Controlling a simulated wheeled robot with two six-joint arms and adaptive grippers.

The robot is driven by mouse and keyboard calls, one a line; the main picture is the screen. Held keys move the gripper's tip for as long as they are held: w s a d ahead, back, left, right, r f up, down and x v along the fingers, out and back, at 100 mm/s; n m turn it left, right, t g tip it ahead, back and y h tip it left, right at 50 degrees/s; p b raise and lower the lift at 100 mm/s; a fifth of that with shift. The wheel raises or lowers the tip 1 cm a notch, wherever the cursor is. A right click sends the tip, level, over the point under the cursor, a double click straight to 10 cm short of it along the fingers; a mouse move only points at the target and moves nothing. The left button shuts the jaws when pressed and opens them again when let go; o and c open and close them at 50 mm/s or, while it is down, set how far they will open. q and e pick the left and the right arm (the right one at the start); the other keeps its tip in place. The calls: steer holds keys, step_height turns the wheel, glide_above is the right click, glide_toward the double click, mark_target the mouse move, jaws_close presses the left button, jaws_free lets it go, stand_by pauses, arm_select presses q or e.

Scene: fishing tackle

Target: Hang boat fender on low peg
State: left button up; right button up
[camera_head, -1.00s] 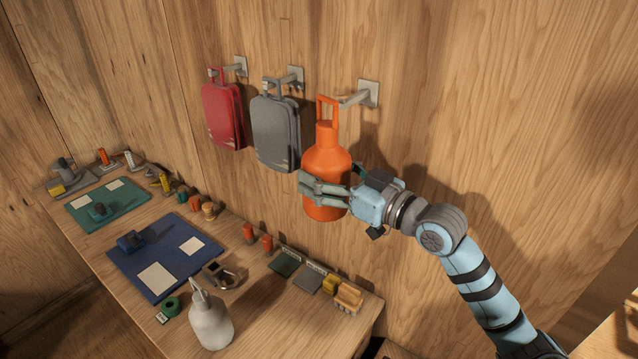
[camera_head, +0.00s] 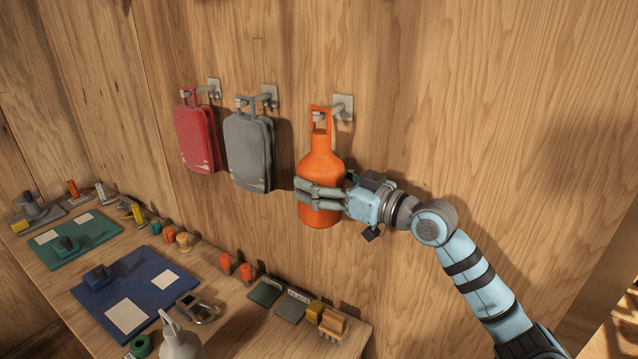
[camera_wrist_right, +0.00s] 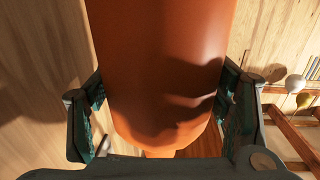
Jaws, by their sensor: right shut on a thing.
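The orange boat fender (camera_head: 321,168), bottle-shaped with a loop handle on top, hangs upright beside the wall. My right gripper (camera_head: 318,194) is shut around its lower body. In the right wrist view the fender (camera_wrist_right: 160,70) fills the space between the two fingers. The peg (camera_head: 335,112) at the right end of the row sticks out from a square plate on the wall. Its tip shows within the outline of the fender's handle loop; I cannot tell whether the loop rests on it. My left gripper is not in view.
A red bag (camera_head: 197,138) and a grey bag (camera_head: 248,150) hang on the two pegs to the left. Below is a workbench (camera_head: 235,325) with a blue mat (camera_head: 150,268), a green mat (camera_head: 85,232), a grey bottle (camera_head: 178,343) and small tackle. The wall to the right is bare.

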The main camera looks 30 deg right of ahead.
stand_by(0.3)
steer(key=o, duration=1.7)
steer(key=shift+s, duration=0.1)
steer(key=shift+r, duration=0.1)
